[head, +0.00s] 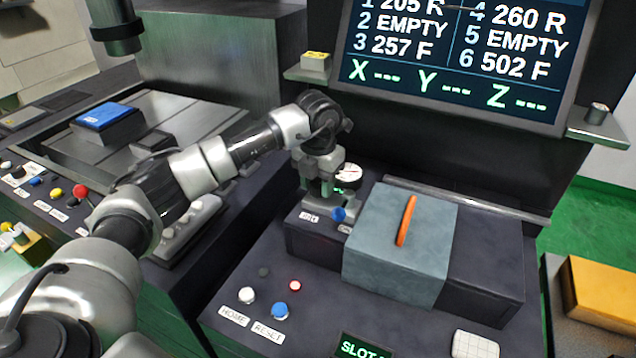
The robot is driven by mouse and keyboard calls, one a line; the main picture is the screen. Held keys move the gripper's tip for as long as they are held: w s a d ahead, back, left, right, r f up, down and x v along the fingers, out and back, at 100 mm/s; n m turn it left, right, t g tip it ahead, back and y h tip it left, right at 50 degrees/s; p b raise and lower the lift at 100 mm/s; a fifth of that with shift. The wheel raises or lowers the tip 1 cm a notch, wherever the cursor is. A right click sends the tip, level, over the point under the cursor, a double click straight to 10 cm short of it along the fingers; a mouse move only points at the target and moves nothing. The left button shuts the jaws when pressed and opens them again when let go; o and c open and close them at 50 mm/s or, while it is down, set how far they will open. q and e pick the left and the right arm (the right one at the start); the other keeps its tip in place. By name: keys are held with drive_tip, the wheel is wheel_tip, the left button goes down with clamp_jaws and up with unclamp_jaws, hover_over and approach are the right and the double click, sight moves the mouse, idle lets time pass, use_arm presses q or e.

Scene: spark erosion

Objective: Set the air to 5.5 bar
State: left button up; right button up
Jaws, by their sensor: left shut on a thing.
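My left gripper (322,203) points down over the left end of the dark console. It is shut on what appears to be the air regulator knob, which its fingers hide almost wholly. A small white label (309,217) sits just in front of it; I cannot read it clearly. A round white gauge (348,172) stands just behind and to the right of the gripper, partly covered. Its needle and value are too small to read. A blue button (338,214) is right beside the fingers. My right gripper is not in view.
A grey-blue block with an orange handle (405,220) stands right of the gripper. HOME (247,294) and RESET (280,310) buttons and a red light (295,285) are in front. A large screen (460,60) hangs behind. A machine bed with a blue-topped block (107,114) lies left.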

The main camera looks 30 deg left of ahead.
use_arm(q)
drive_tip(key=shift+r+n, duration=0.15)
drive_tip(key=shift+n, duration=0.25)
drive_tip(key=o, duration=0.9)
drive_tip(key=shift+o, duration=0.2)
